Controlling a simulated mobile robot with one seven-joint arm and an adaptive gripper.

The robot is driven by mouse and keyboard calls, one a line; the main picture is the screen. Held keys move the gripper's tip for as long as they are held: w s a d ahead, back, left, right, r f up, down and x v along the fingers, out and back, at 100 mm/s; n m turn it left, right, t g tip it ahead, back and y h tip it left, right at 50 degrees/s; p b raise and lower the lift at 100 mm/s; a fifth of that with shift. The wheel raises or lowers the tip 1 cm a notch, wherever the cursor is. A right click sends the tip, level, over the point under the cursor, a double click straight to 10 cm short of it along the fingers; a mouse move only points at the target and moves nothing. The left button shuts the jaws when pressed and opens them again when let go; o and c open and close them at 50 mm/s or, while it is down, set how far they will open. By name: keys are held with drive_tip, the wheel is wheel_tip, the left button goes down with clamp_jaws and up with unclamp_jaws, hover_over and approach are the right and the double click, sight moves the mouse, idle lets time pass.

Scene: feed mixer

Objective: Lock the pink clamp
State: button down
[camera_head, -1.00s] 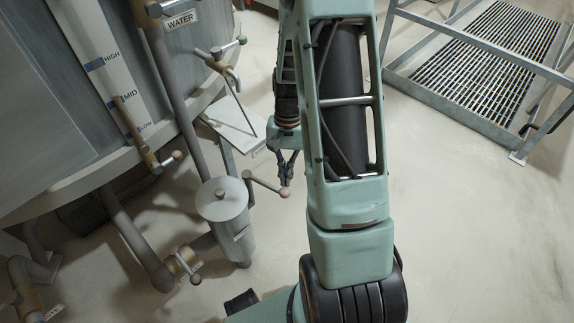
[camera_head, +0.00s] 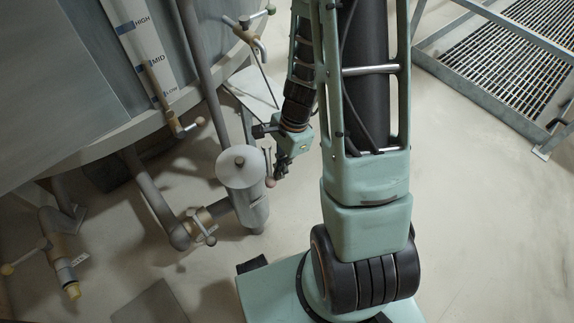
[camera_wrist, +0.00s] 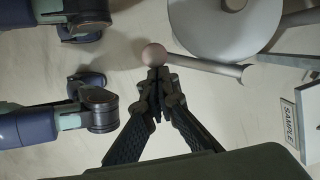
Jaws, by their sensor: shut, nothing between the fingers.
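The clamp is a thin metal lever with a dull pink ball end (camera_head: 271,182), beside the lid of a grey canister (camera_head: 241,168). The lever lies close along the canister's right side, the ball towards the front. In the wrist view the pink ball (camera_wrist: 154,55) is just beyond my fingertips, and its rod (camera_wrist: 205,65) runs right. My gripper (camera_head: 279,173) is shut and empty, right beside the ball; it also shows in the wrist view (camera_wrist: 158,73). I cannot tell whether the fingers touch the ball. The lever's pivot is partly hidden in the head view.
A large tank (camera_head: 75,90) with a level gauge fills the left. Pipes and valve handles (camera_head: 203,225) stand around the canister. A SAMPLE sign (camera_wrist: 289,123) is at the wrist view's right. A grated metal platform (camera_head: 500,70) is at the upper right. Floor between is open.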

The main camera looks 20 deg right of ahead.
drive_tip(key=shift+a, duration=0.45)
drive_tip(key=shift+s+a, duration=0.1)
drive_tip(key=shift+a, duration=0.05)
